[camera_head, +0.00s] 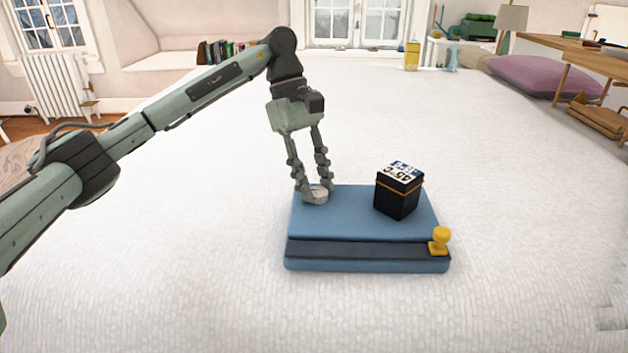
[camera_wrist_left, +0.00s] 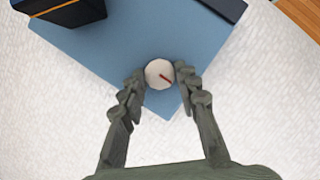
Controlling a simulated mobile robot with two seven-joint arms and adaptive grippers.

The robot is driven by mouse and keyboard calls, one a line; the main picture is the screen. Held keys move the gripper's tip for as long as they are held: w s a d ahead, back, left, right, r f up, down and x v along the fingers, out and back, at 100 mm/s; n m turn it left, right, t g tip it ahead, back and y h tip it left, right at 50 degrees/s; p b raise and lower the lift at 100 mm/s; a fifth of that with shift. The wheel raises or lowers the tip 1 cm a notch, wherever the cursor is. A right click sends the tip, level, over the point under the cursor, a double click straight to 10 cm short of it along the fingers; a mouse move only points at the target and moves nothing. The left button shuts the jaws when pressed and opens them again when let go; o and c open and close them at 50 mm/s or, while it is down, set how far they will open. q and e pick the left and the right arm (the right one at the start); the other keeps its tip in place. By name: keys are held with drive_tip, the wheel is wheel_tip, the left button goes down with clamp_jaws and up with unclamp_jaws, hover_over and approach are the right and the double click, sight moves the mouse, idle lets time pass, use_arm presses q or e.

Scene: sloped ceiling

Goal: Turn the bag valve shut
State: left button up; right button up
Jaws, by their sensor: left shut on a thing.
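The blue bag (camera_head: 345,228) lies flat on the white bedspread, with a dark strip along its near side. Its valve (camera_head: 319,194) is a round pale knob at the bag's far left corner. In the left wrist view the valve (camera_wrist_left: 159,74) shows a red mark pointing to the lower right. My left gripper (camera_head: 311,193) reaches down from above, its two fingers on either side of the valve and shut on it. It also shows in the left wrist view (camera_wrist_left: 160,80). My right gripper is not in view.
A black box (camera_head: 397,195) with a white printed top stands on the bag, right of the valve. The bedspread around the bag is clear. A purple cushion (camera_head: 540,77) lies far right.

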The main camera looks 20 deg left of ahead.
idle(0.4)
use_arm(q)
drive_tip(key=o, duration=1.2)
drive_tip(key=shift+c, duration=0.2)
drive_tip(key=shift+r, duration=0.1)
drive_tip(key=v, duration=1.2)
drive_tip(key=shift+d, duration=0.1)
